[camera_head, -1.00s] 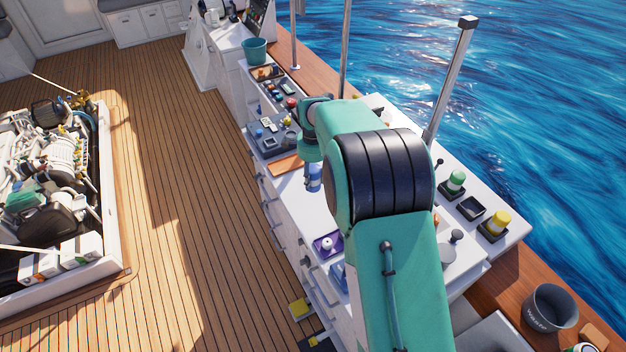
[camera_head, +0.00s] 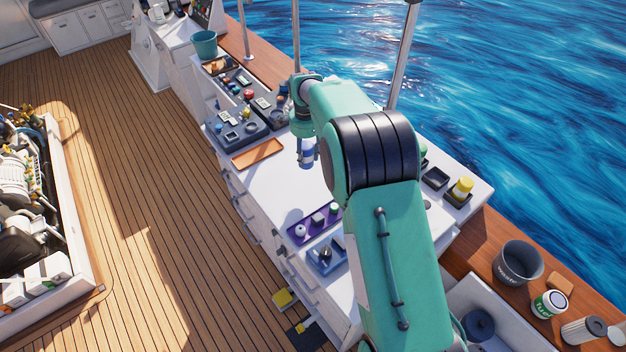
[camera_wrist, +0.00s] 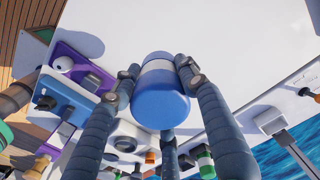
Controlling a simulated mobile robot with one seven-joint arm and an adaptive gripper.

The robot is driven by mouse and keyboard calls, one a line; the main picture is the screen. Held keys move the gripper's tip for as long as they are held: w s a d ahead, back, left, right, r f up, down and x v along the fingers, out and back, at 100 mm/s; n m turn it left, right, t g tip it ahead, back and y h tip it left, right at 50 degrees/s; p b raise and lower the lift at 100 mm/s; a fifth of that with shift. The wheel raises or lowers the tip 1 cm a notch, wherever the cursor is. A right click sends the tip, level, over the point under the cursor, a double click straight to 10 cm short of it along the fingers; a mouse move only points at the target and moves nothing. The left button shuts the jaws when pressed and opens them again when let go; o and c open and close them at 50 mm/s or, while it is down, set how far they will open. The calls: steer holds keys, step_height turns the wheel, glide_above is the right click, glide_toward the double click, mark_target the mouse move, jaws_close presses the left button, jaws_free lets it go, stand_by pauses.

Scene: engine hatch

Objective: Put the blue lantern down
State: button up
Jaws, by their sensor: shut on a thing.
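The blue lantern (camera_wrist: 160,98) is a short blue cylinder with a pale band. In the wrist view it sits between the fingers of my gripper (camera_wrist: 157,70), which is shut on it. In the head view the lantern (camera_head: 308,156) shows below my wrist, above the white counter top (camera_head: 290,185); my arm hides part of this area. A bare stretch of white counter lies beyond the lantern in the wrist view. The gap between lantern and counter is hard to judge.
A purple tray (camera_head: 298,240) with small items and a blue tray (camera_head: 318,268) stand on the nearer counter. An empty orange tray (camera_head: 258,153) lies farther back, beside grey trays of parts. A yellow-topped item (camera_head: 462,188) stands at right. The middle counter is clear.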

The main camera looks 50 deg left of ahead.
steer(key=w, duration=0.3)
steer(key=shift+w+d+r+m, duration=0.1)
steer(key=shift+d+m, duration=0.2)
steer(key=shift+d, duration=0.05)
steer(key=shift+f, duration=3.15)
steer(key=shift+f, duration=1.85)
steer(key=shift+f, duration=0.1)
steer(key=o, duration=1.3)
steer(key=shift+f, duration=0.1)
